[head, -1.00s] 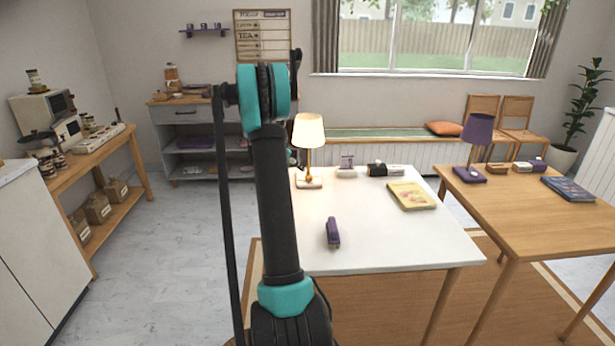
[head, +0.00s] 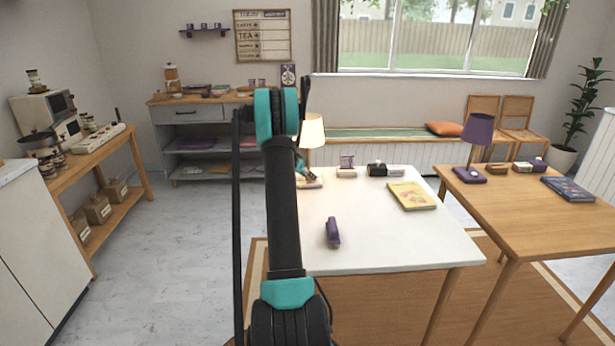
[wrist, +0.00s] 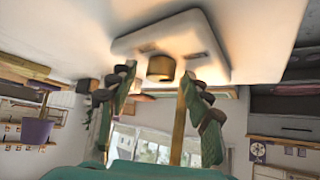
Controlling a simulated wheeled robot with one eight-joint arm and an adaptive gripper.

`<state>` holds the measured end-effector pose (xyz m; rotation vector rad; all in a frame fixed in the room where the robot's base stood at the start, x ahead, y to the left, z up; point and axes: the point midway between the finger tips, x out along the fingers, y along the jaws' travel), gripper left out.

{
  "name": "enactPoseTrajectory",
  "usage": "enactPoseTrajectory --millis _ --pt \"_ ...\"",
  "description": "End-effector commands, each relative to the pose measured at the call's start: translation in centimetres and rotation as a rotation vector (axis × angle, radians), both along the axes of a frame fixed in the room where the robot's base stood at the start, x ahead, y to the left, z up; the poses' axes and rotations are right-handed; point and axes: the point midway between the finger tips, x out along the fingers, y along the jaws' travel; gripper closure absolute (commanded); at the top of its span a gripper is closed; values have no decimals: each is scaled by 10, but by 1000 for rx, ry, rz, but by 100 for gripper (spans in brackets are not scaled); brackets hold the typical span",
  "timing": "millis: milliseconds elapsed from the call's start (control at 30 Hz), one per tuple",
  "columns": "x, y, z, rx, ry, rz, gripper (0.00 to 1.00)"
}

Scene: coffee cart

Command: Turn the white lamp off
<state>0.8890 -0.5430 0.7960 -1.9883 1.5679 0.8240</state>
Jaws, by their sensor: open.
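The white lamp has a glowing cream shade (head: 312,130) and stands at the far left of the white table, partly hidden by my arm. In the wrist view its white base (wrist: 215,62) appears upside down at the top, with a short brown-gold knob (wrist: 160,68) on it and the lamp's stem (wrist: 180,120) behind. My gripper (wrist: 156,82) is open, its two fingers on either side of the knob in that view. Whether a fingertip touches the knob or base I cannot tell. In the head view my gripper (head: 305,172) is low beside the lamp base.
On the white table (head: 390,240) are a purple stapler-like object (head: 333,232), a yellow book (head: 411,195), a black-and-white object (head: 378,169) and a small stand (head: 347,168). A purple lamp (head: 478,132) stands on the wooden table to the right. The table's middle is clear.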

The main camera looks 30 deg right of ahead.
Motion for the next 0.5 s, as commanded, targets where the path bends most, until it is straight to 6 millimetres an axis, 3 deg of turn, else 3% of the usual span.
enactPoseTrajectory --millis 67,433,500 --pt "0 0 0 0 0 0 54" --pt "0 0 0 0 0 0 100" --pt "0 0 0 0 1 1 100"
